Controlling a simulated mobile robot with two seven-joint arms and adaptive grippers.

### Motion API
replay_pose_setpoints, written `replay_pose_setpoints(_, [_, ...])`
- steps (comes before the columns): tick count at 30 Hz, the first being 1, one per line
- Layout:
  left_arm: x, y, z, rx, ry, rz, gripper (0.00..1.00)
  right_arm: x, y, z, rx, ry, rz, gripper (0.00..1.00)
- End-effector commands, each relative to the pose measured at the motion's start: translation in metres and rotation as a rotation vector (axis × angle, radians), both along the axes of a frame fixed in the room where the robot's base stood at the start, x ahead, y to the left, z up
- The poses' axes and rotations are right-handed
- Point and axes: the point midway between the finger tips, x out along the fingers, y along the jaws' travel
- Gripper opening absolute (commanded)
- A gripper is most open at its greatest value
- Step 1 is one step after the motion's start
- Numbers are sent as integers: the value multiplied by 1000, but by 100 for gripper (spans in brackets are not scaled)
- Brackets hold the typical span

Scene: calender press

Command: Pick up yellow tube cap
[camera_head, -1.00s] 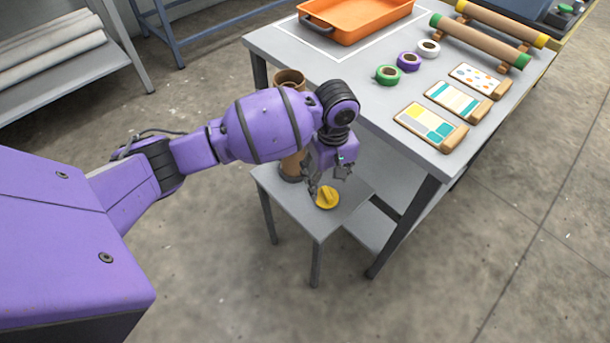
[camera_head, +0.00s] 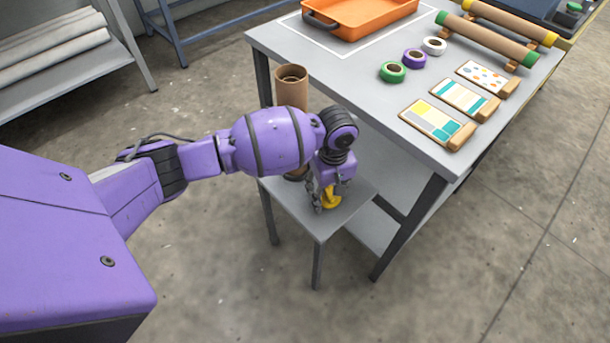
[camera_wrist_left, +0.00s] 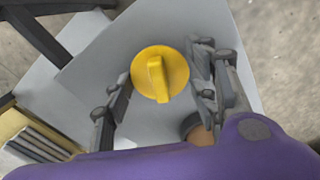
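The yellow tube cap (camera_head: 331,199) lies on the small grey side table (camera_head: 322,229), partly hidden by my left gripper (camera_head: 329,203) just above it. In the left wrist view the cap (camera_wrist_left: 160,73) is a round disc with a raised grip bar, seen between the fingers of my left gripper (camera_wrist_left: 160,85). The fingers are apart on either side of the cap, with a gap showing on the right. The brown cardboard tube (camera_head: 291,88) stands upright on the small table behind my arm. My right gripper is not in view.
The large grey workbench (camera_head: 385,130) stands close behind and right of the small table. It bears an orange tray (camera_head: 372,14), tape rolls (camera_head: 392,72), sample cards (camera_head: 437,120) and rolls on holders (camera_head: 490,38). A shelf with white rolls (camera_head: 50,52) stands at left.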

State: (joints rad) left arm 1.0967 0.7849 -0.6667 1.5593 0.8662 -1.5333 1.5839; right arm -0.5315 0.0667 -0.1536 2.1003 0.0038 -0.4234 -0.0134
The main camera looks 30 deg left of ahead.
Motion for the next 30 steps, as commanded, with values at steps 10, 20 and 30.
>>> replay_pose_setpoints(10, [2,-1,2,-1,-4,-1,29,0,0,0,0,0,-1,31])
replay_pose_setpoints(20, [2,-1,22,-3,-4,-1,29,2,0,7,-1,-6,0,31])
replay_pose_setpoints(30, [-49,3,96,-3,-6,-4,29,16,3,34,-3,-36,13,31])
